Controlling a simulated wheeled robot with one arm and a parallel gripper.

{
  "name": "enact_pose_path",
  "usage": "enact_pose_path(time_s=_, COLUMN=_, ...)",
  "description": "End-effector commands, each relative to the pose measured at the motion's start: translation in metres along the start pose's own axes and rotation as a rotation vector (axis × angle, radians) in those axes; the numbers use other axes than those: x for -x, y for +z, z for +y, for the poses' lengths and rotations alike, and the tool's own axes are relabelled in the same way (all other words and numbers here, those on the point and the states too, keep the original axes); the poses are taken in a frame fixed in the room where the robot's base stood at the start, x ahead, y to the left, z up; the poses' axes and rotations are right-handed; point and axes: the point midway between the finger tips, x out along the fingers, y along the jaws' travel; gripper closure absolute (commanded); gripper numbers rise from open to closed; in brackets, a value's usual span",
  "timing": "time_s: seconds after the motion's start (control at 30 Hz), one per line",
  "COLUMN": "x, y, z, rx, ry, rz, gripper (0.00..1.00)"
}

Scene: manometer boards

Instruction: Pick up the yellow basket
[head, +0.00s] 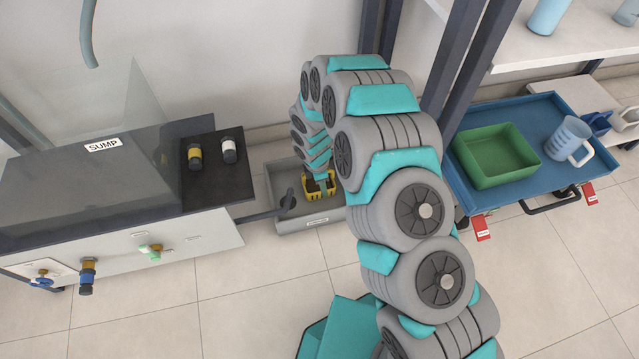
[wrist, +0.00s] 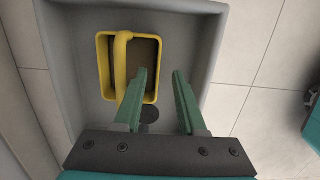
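The yellow basket (head: 309,195) sits in a grey tray (head: 292,226) on the floor, partly hidden by my arm in the head view. In the wrist view the basket (wrist: 102,65) is a rectangular yellow frame with a brown inside, and its handle (wrist: 121,62) arches across it. My gripper (wrist: 160,74) is open with nothing between its two green fingers. The left finger overlaps the basket's lower right part in the picture, and the right finger is to the right of the basket. The handle lies left of both fingertips. I cannot tell the height gap.
The sump bench (head: 150,250) with valves stands left of the tray. On the right, a blue cart (head: 500,200) holds a green bin (head: 495,155) and a blue jug (head: 568,140). Tiled floor is clear in front.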

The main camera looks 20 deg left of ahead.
Motion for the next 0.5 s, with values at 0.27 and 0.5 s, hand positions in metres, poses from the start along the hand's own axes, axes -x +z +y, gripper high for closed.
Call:
enact_pose_path(time_s=0.27, x=-0.026, y=-0.006, z=0.001, rx=-0.001, ry=-0.002, rz=-0.001, gripper=0.60)
enact_pose_path(time_s=0.5, x=-0.051, y=-0.007, z=0.003, rx=-0.003, ry=0.003, rz=0.001, gripper=0.60)
